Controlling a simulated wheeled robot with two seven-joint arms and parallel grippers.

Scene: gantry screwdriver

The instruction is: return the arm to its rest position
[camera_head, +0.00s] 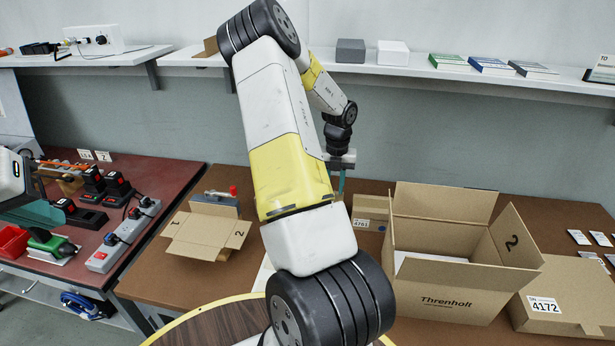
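My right arm, white and yellow with black joints, rises through the middle of the head view and bends over at the top. Its gripper (341,182) hangs fingers down behind the forearm, above the brown table (150,262). One teal finger shows; the forearm may hide the other, so I cannot tell its opening. My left gripper (36,214) is at the left edge, partly cut off, over the red-brown bench (150,176). A teal finger shows, but its opening is unclear. I cannot see anything held in either gripper.
An open carton (447,302) marked Threnholt stands right of my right arm, beside a closed box (552,296). A small open box (204,233) is left of it. The bench holds a power strip (124,236) and tools. A shelf (400,70) runs along the wall.

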